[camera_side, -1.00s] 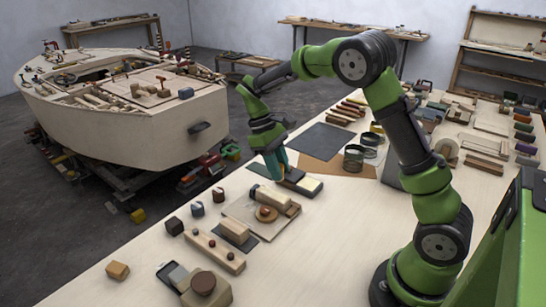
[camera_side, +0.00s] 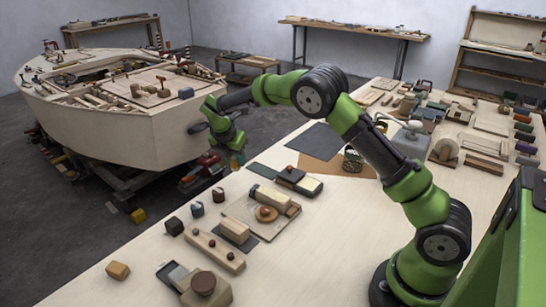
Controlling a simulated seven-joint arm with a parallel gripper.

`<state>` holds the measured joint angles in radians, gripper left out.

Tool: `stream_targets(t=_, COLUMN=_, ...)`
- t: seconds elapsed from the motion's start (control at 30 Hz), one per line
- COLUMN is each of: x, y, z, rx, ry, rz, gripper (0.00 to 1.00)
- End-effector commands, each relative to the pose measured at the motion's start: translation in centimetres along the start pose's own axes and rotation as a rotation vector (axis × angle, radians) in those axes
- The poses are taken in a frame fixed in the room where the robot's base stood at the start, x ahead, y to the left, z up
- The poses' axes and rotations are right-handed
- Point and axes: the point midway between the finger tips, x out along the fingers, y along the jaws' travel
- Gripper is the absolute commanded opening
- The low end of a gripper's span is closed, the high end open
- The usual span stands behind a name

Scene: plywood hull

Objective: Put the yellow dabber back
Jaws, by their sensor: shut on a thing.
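Back on the bench, a dark block with a brown knob (camera_side: 290,174) sits beside a dark tray with a cream pad (camera_side: 309,187). The gripper is apart from both.
The boat hull (camera_side: 120,125) stands left of the gripper. A board with a pale roller and round brown piece (camera_side: 266,213) lies on the bench (camera_side: 330,240). Small dark blocks (camera_side: 175,226) stand near the left edge. Tins (camera_side: 352,160) stand farther back. The front middle is clear.

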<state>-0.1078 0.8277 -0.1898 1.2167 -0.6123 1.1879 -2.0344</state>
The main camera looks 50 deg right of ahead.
Motion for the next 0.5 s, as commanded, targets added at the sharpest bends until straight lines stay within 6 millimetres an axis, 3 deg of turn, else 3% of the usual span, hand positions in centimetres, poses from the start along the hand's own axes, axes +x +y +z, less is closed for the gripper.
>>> stream_targets(t=0.1, x=1.8, y=0.0, z=-0.8, rx=0.001, ry=-0.001, rz=-0.002, gripper=0.06)
stream_targets(t=0.5, x=5.7, y=-0.1, z=-2.4, rx=0.004, ry=-0.001, rz=-0.003, gripper=0.06)
